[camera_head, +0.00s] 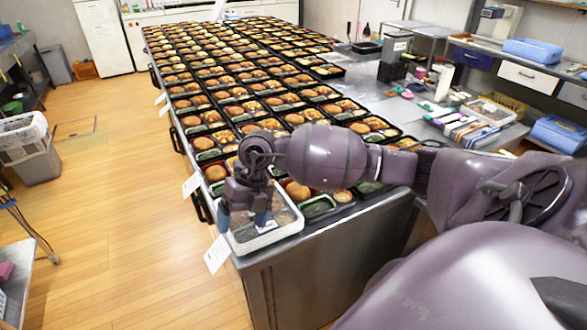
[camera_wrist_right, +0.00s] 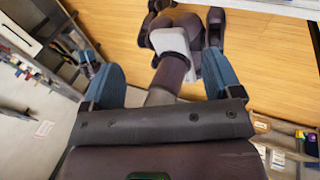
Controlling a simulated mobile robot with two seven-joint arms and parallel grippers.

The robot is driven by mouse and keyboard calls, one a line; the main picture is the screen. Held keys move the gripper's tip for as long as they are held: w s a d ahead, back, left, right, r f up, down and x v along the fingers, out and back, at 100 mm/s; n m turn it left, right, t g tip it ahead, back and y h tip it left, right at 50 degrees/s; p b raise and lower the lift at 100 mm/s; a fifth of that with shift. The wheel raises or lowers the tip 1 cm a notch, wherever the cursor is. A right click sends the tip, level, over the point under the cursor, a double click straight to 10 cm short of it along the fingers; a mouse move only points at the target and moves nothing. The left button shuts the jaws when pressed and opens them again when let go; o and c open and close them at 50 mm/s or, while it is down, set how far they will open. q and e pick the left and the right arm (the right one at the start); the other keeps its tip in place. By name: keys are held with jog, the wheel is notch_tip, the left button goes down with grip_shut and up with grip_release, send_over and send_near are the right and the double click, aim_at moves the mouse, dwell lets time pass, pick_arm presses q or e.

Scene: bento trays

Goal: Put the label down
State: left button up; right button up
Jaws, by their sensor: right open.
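A white label (camera_head: 217,254) with faint print hangs at the near left corner of the long table. My right gripper (camera_head: 243,220) is open, its two blue fingers pointing down over a white-rimmed tray (camera_head: 268,240) at that corner. The label is just left of and below the fingers, apart from them. The right wrist view also shows the spread blue fingers of this gripper (camera_wrist_right: 162,68), with no label visible between them. My left gripper is not seen in the head view.
Rows of filled black bento trays (camera_head: 240,92) cover the table. More white labels hang along its left edge, one nearby (camera_head: 191,184). A side bench (camera_head: 480,135) on the right holds tools and boxes. The wooden floor (camera_head: 110,200) on the left is mostly clear.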

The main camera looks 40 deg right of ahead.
jog(key=s+a+r+m+t+y, duration=0.1)
jog(key=s+a+m+t+y, duration=0.35)
jog(key=a+y, duration=0.75)
jog(key=s+d+f+m+t+h, duration=0.1)
jog(key=d+f+m+t+h, duration=0.45)
jog(key=m, duration=0.55)
jog(key=s+d+f+m+t+h, duration=0.1)
jog(key=d+f+m+t+h, duration=0.1)
jog(key=d+m+t+h, duration=0.55)
jog(key=s+d+f+m+g+h, duration=0.2)
jog(key=s+f+m+g+h, duration=0.2)
jog(key=s+f+m, duration=0.6)
jog(key=shift+f+g, duration=0.55)
jog(key=shift+f, duration=0.3)
jog(key=shift+s, duration=0.1)
